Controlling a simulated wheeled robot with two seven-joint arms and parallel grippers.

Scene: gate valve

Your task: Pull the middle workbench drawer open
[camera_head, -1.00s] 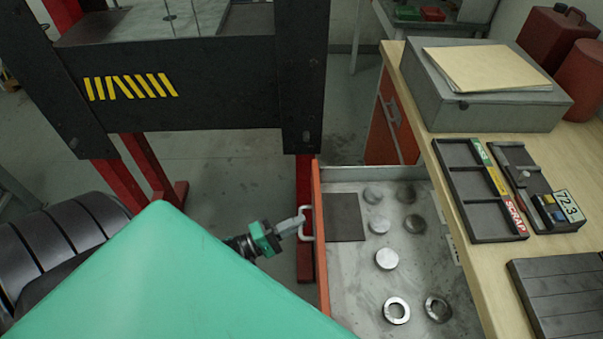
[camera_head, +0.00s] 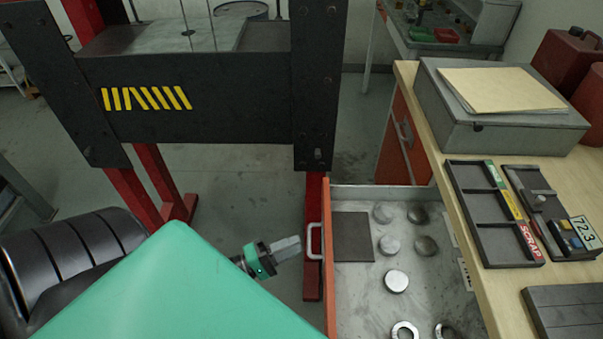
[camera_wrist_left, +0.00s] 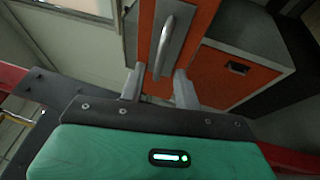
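The workbench drawer (camera_head: 372,299) is pulled out, with its orange front on the left and several metal discs and rings inside. Its pale handle (camera_head: 314,241) sticks out from the front. My left gripper (camera_head: 297,245) is just left of the handle and apart from it. In the left wrist view the gripper's two fingers (camera_wrist_left: 156,85) are spread, with the handle (camera_wrist_left: 174,45) ahead of them and nothing held. Which drawer of the stack this is cannot be told for sure. My right gripper is not in view.
The wooden workbench top (camera_head: 440,130) at right carries a grey box (camera_head: 490,120) and a dark tray (camera_head: 493,215). A black press frame with red legs (camera_head: 190,100) stands behind and left. Floor is clear between its legs.

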